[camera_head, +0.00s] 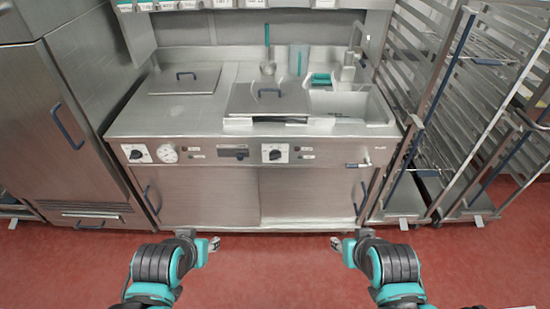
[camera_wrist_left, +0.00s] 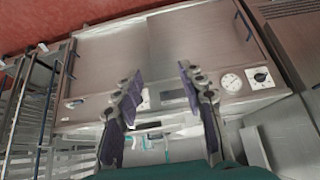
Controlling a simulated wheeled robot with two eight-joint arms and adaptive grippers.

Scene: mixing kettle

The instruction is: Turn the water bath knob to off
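A steel counter front carries two black knobs on white plates: a left knob (camera_head: 136,153) beside a round gauge (camera_head: 167,154), and a right knob (camera_head: 275,154) right of a dark display (camera_head: 233,153). Their labels are too small to read, so I cannot tell which is the water bath knob. My left gripper (camera_head: 212,245) is low in front of the cabinet, apart from both knobs. The left wrist view shows its fingers (camera_wrist_left: 160,72) spread and empty, with the left knob (camera_wrist_left: 261,76) at the right. My right gripper (camera_head: 337,243) is also low; its finger opening is unclear.
Two lidded wells, a left lid (camera_head: 185,80) and a middle lid (camera_head: 268,97), and a sink (camera_head: 350,105) are on the counter top. A tap lever (camera_head: 358,164) sticks out at the front right. A fridge (camera_head: 65,110) and rack (camera_head: 465,110) flank the counter. Red floor is clear.

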